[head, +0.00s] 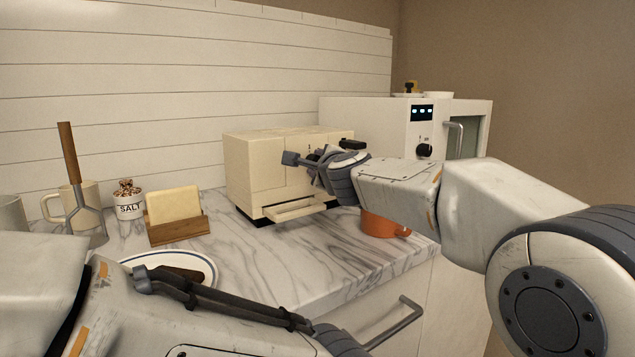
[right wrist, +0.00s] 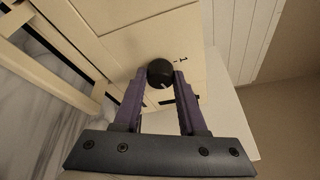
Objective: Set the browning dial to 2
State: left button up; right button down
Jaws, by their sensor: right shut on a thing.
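The cream toaster (head: 262,172) stands on the marble counter, its front turned toward the right of the head view. Its browning dial is a dark round knob (right wrist: 159,71) with a pale pointer mark on its lower edge in the right wrist view. A printed "1" shows just right of the knob; other numerals are hidden or too small to read. My right gripper (right wrist: 158,80) is shut on the knob, one finger on each side; in the head view it (head: 312,160) covers the dial. My left gripper (head: 225,303) is low over the counter's front; its jaw opening is unclear.
An orange mug (head: 380,226) stands below my right forearm. A white oven (head: 368,115) is behind the toaster. Marble right of the plate is clear.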

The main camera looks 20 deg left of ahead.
jog(key=shift+f+n+t+y+b, duration=0.15)
jog(key=shift+n+t+b, duration=0.3)
jog(key=shift+n+b, duration=0.85)
jog(key=shift+f+n+t+y+b, duration=0.15)
jog(key=shift+n+t+b, duration=0.3)
jog(key=shift+n+b, duration=0.85)
jog(key=shift+r+m+b, duration=0.1)
jog(key=shift+m+b, duration=0.3)
jog(key=shift+c, duration=2.3)
grip_release()
